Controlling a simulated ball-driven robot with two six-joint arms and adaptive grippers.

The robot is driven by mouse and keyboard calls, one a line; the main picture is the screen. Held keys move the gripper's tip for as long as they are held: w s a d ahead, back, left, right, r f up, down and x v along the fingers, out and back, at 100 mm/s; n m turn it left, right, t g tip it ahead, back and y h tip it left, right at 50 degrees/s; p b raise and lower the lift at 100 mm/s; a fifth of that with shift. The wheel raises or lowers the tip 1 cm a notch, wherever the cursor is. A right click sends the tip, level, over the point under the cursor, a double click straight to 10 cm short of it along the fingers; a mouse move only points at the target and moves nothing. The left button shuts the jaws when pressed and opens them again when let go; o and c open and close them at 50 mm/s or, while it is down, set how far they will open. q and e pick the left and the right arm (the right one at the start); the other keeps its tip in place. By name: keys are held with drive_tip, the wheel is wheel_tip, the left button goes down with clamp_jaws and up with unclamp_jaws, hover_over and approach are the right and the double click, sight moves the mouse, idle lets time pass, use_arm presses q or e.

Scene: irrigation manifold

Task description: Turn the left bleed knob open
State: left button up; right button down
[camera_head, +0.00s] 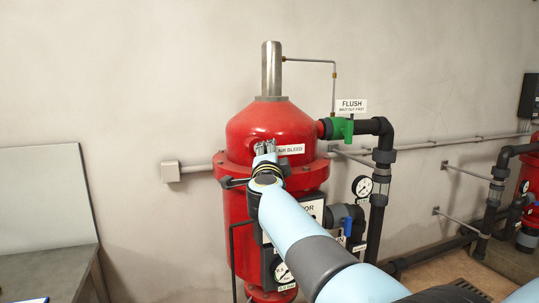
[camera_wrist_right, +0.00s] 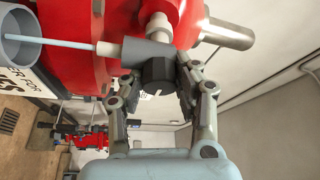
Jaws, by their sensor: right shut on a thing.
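The left red vessel (camera_head: 268,205) stands against the wall, with an "AIR BLEED" label (camera_head: 291,150) on its upper part. My right gripper (camera_head: 265,147) reaches up to the vessel just left of that label and hides the knob there in the head view. In the right wrist view the dark bleed knob (camera_wrist_right: 157,75) sits at the end of a grey valve body (camera_wrist_right: 148,52) on the red vessel. My right gripper (camera_wrist_right: 158,84) is shut on this knob, a finger on each side. My left gripper is not in view.
A green valve handle (camera_head: 342,128) under a "FLUSH" sign (camera_head: 351,106) and dark pipes (camera_head: 388,140) are right of the vessel. Gauges (camera_head: 362,187) sit lower down. A second red vessel (camera_head: 530,187) is at the far right. A grey bench (camera_head: 45,275) stands at the left.

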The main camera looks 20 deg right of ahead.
idle(0.3)
drive_tip(key=c, duration=1)
unclamp_jaws()
drive_tip(key=shift+o, duration=0.2)
